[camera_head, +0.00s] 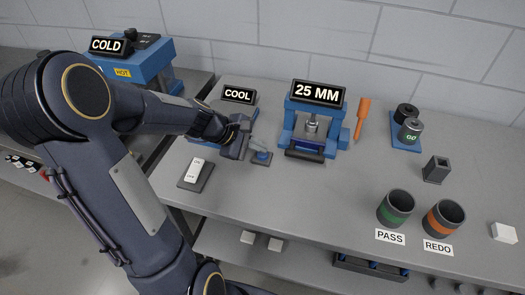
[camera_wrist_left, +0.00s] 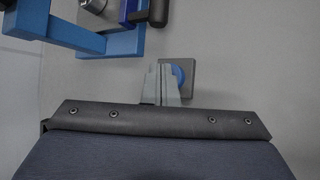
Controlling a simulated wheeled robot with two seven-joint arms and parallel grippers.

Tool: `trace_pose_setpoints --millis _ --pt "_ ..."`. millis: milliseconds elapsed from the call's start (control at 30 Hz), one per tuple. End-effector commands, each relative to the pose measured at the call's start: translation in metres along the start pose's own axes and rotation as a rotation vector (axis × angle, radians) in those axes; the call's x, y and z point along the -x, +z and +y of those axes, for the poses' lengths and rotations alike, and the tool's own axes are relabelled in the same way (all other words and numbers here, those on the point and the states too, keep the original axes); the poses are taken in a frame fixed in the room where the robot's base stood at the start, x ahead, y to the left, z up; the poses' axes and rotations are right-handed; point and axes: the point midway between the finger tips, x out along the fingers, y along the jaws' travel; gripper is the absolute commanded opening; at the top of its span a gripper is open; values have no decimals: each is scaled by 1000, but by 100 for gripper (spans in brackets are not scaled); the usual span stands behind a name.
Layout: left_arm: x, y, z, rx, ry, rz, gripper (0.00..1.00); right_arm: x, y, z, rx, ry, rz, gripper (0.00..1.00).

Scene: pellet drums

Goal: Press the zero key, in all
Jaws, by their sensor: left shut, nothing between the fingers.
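A round blue key (camera_head: 262,156) sits on a small square grey plate on the bench, left of the blue press; I read no label on it. It also shows in the left wrist view (camera_wrist_left: 179,74), partly hidden behind my fingertips. My left gripper (camera_head: 254,151) is shut and empty, its fingertips at the key's edge. In the left wrist view the shut fingers (camera_wrist_left: 163,80) overlap the key's left side. I cannot tell whether they touch it. The blue press (camera_head: 330,133) carries a display (camera_head: 318,93) reading 25 MM. My right gripper is not in view.
A white rocker switch (camera_head: 197,169) on a dark plate lies left of the key. A COOL sign (camera_head: 238,95) stands behind. An orange-handled tool (camera_head: 362,112), PASS cup (camera_head: 395,207) and REDO cup (camera_head: 444,216) stand to the right. The bench front centre is clear.

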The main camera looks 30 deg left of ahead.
Motion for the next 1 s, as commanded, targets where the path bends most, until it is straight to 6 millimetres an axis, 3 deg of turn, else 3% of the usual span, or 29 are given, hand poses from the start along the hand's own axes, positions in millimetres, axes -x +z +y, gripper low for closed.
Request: trace_pose_setpoints --millis 300,667,1000 --pt "13 9 9 -1 0 0 0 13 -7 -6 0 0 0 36" --pt "13 9 10 -1 0 0 0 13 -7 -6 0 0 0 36" --pt "34 25 25 0 1 0 0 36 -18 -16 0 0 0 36"
